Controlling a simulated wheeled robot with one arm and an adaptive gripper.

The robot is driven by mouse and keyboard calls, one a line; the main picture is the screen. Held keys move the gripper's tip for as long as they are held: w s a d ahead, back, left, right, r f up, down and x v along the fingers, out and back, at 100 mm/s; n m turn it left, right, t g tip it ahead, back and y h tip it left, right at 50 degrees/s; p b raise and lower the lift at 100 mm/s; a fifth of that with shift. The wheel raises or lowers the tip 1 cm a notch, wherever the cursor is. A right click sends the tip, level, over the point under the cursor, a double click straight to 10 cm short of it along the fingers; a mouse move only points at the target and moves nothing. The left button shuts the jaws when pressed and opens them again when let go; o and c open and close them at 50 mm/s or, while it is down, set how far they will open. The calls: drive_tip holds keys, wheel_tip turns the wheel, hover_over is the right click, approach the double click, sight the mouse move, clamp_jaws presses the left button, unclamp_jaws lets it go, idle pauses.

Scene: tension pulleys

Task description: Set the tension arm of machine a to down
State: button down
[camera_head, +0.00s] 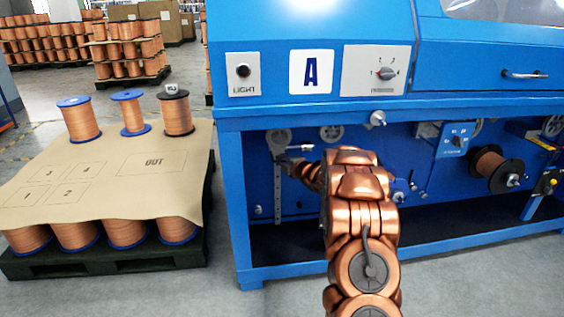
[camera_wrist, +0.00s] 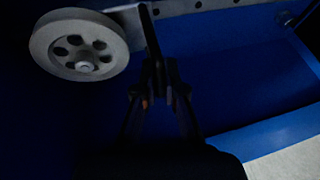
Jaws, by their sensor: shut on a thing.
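Machine A (camera_head: 400,112) is the blue cabinet with an "A" plate. At the left of its open lower bay is a grey pulley (camera_head: 280,137), which also shows in the wrist view (camera_wrist: 84,65). The tension arm shows there as a dark thin rod (camera_wrist: 149,30) running up from between my fingers. My gripper (camera_wrist: 160,92) is shut on this rod, beside the pulley. In the head view my gripper (camera_head: 292,160) is small and partly hidden by my own wrist. The tilt of the tension arm cannot be told clearly.
A vertical holed strip (camera_head: 277,192) is below the pulley. Knobs (camera_head: 377,118) and a copper spool (camera_head: 488,165) are on the machine to the right. A pallet with a cardboard sheet (camera_head: 110,190) and copper spools stands at the left. The floor between them is clear.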

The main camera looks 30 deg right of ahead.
idle(0.3)
wheel_tip(320, 180, down, 20)
drive_tip(key=b, duration=0.7)
drive_tip(key=c, duration=1.3)
unclamp_jaws()
drive_tip(key=shift+f, duration=0.15)
drive_tip(key=shift+o, duration=0.3)
wheel_tip(320, 180, up, 10)
drive_tip(key=shift+r, duration=0.2)
drive_tip(key=shift+s, duration=0.1)
